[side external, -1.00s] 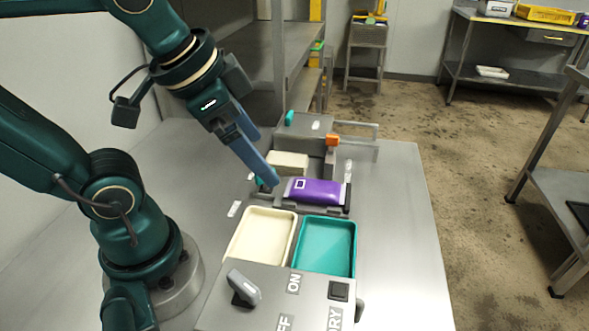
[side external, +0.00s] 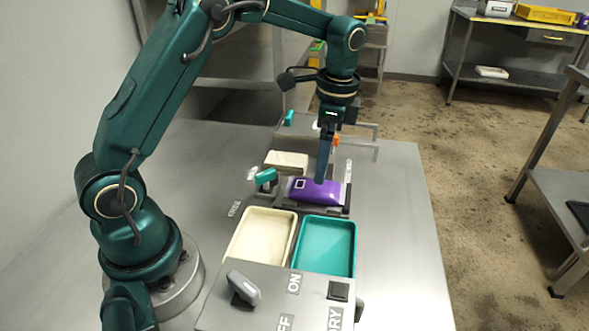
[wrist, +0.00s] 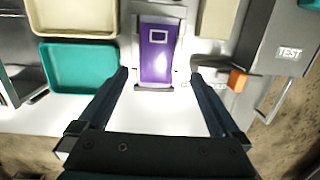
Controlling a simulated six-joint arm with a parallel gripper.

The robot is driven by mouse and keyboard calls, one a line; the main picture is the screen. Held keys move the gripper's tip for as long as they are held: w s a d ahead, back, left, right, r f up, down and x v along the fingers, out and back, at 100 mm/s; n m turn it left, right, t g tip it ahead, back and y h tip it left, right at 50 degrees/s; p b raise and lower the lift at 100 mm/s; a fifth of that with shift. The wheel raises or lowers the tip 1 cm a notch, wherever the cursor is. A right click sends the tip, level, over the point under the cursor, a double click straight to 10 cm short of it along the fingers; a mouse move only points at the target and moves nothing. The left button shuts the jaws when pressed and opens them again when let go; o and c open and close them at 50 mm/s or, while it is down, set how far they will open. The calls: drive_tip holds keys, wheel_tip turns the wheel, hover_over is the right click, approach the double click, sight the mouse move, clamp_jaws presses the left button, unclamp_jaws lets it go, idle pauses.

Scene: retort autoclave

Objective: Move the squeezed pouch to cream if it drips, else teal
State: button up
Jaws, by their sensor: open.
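A purple pouch (side external: 315,191) with a small pale square mark lies flat in a dark grey fixture in the side view. It also shows between my fingers in the wrist view (wrist: 157,58). My gripper (side external: 321,180) points down over the pouch, its fingers apart and empty in the wrist view (wrist: 160,85). I cannot tell from the side view whether a finger touches the pouch. The cream tray (side external: 249,259) and the teal tray (side external: 354,262) stand side by side in front of the fixture, both empty. No drip shows on the pouch.
A teal-handled lever (side external: 266,176) stands left of the pouch. A beige block (side external: 288,160) and an orange piece (wrist: 238,80) beside a metal rail are behind it. A grey switch panel (side external: 270,300) is in front of the trays. The table's right side is clear.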

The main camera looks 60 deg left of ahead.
sight(316, 186)
drive_tip(key=shift+s+f+g, duration=0.15)
drive_tip(key=shift+f, duration=0.4)
drive_tip(key=shift+s+f+g, duration=0.15)
drive_tip(key=shift+f, duration=0.35)
drive_tip(key=shift+s+a+f, duration=0.1)
drive_tip(key=shift+a+f, duration=0.05)
drive_tip(key=shift+f, duration=1)
drive_tip(key=shift+s+a+f, duration=0.1)
drive_tip(key=shift+a+f, duration=0.05)
drive_tip(key=shift+f, duration=1)
drive_tip(key=c, duration=1.5)
drive_tip(key=shift+r, duration=0.15)
